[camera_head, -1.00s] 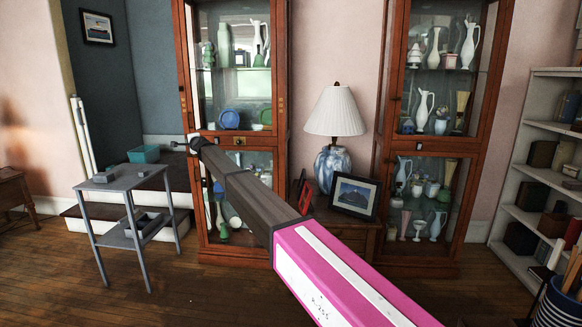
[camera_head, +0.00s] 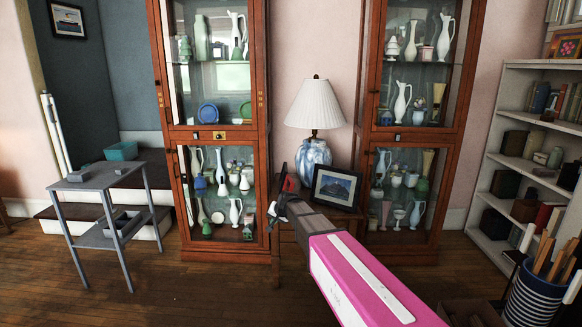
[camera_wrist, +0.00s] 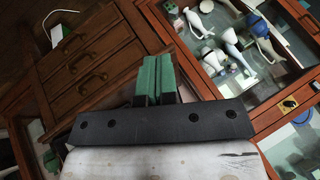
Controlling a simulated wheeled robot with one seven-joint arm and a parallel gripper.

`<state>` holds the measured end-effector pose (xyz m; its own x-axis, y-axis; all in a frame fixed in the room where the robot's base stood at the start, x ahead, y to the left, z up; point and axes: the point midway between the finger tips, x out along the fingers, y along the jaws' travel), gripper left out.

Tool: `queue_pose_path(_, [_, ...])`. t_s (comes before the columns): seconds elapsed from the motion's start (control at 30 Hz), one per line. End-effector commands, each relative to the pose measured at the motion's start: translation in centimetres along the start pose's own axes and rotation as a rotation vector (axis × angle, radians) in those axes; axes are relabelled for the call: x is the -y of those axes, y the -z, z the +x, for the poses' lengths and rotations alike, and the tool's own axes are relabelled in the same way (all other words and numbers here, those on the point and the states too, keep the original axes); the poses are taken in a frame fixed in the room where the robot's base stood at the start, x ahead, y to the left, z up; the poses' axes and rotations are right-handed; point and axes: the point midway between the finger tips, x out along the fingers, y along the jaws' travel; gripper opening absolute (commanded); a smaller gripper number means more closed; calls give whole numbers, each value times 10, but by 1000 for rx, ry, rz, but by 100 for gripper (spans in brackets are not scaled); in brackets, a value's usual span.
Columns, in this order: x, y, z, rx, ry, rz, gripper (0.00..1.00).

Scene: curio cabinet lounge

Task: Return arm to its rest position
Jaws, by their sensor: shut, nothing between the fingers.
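My arm, pink and dark grey, reaches in from the lower right in the head view. My gripper (camera_head: 273,213) is at its far end, in front of the small wooden chest between the two cabinets. In the wrist view my gripper (camera_wrist: 154,78) has its two green-padded fingers together, with nothing between them. The wooden chest of drawers (camera_wrist: 90,80) shows beyond the fingers at left, and the glass cabinet front (camera_wrist: 225,45) at right. The gripper appears apart from both.
Left cabinet (camera_head: 166,80) and right cabinet (camera_head: 367,80) flank a lamp (camera_head: 315,105) and a framed picture (camera_head: 335,188). A white bookshelf (camera_head: 487,150) and striped bucket (camera_head: 533,298) stand right. The middle floor is clear.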

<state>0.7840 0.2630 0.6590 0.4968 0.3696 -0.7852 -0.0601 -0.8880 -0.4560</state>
Motion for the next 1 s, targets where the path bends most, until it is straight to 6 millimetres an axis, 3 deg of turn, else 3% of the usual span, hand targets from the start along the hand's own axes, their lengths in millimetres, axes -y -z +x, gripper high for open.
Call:
queue_pose_path(0.03, [-33, -22, -17, 28, -42, -16, 0])
queue_pose_path(0.2, [-121, -78, -56, 139, -174, -78, 0])
queue_pose_path(0.4, [-212, -150, -113, 292, -314, -136, 0])
queue_pose_path(0.5, [-246, -183, -141, 367, -370, -155, 0])
queue_pose_path(0.7, [-284, -224, -177, 470, -434, -178, 0])
queue_pose_path(1.0, [-291, -230, -183, 493, -448, -183, 0])
